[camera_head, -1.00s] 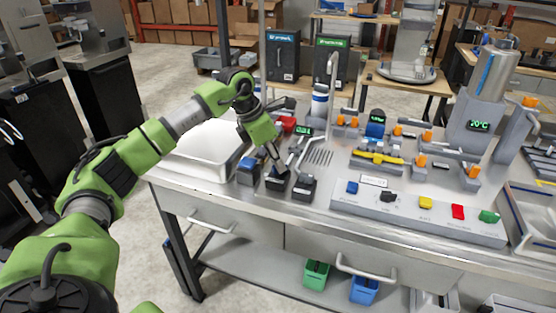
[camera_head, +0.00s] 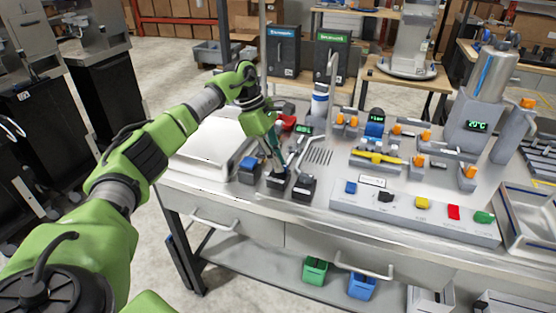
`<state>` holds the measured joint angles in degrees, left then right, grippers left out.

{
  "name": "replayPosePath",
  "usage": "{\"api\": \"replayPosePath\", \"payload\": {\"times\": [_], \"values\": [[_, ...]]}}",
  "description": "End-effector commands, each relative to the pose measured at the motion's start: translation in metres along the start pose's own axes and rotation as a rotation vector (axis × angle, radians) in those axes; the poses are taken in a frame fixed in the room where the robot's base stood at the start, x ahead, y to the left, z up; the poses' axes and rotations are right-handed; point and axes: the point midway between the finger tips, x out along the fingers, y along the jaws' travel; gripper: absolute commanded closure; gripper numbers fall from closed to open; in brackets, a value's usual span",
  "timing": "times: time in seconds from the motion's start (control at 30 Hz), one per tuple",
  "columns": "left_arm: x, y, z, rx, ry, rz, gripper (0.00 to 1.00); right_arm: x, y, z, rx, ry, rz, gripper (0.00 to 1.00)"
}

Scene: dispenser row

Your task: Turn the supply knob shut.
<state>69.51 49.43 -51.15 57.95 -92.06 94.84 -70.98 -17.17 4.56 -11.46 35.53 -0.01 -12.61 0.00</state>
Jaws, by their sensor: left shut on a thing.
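My left gripper (camera_head: 277,163) reaches down over a small black block (camera_head: 277,181) near the left end of the steel counter. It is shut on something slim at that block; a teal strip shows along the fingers. The held part is too small and covered to make out clearly. I cannot tell for certain which part is the supply knob. A dark block with a blue top (camera_head: 249,164) stands left of the gripper, and another black block (camera_head: 302,187) stands to its right. My right gripper is not in view.
A yellow bar (camera_head: 378,157) lies among several orange-capped fittings (camera_head: 417,160). A grey panel (camera_head: 410,214) with coloured buttons runs along the counter's front. A curved metal spout (camera_head: 332,95) rises behind the gripper.

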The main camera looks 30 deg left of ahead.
Motion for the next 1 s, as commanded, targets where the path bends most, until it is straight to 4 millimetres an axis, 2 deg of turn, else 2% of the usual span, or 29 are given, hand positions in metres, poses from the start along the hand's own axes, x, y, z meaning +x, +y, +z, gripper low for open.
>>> {"api": "replayPosePath", "payload": {"times": [0.57, 0.6, 0.63, 1.0], "values": [[-0.0013, 0.0013, 0.0001, 0.030, 0.000, -0.007, 1.00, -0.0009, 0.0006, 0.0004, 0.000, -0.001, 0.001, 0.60], [-0.0013, 0.0013, 0.0001, 0.030, 0.000, -0.007, 0.82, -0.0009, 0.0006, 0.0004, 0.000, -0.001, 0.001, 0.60], [-0.0013, 0.0012, 0.0002, 0.030, 0.000, -0.007, 0.74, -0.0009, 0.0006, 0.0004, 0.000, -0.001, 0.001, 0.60], [-0.0020, 0.0007, -0.0001, 0.028, 0.000, -0.009, 0.73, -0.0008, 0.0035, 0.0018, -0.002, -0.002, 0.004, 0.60]]}}
